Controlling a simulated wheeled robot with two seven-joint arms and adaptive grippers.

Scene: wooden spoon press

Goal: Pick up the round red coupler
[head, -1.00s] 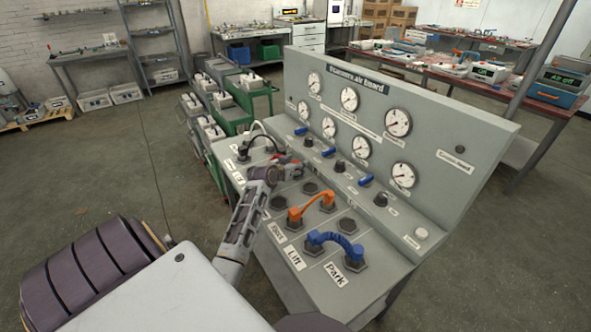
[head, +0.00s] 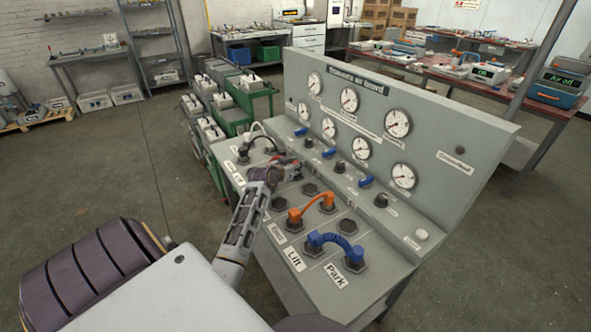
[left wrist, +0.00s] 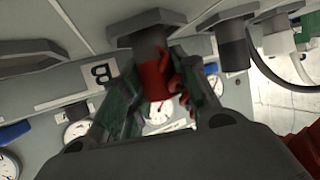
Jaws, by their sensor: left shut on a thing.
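The round red coupler (left wrist: 154,80) sits between the two green-sided fingers of my left gripper (left wrist: 160,90) in the left wrist view. It is against a dark cylinder below a grey hexagonal base; I cannot tell whether it is apart from that fitting. My left gripper (head: 287,172) is shut on the coupler. In the head view it is over the sloping panel of the grey board (head: 322,270), and the gripper and arm mostly hide the coupler. My right gripper is not in view.
An orange hose (head: 311,208) and a blue hose (head: 335,240) join hexagonal fittings nearer the front of the panel. Black and white hoses stand behind the gripper. Round gauges (head: 397,123) and blue levers line the upright board. Green carts (head: 258,100) stand behind.

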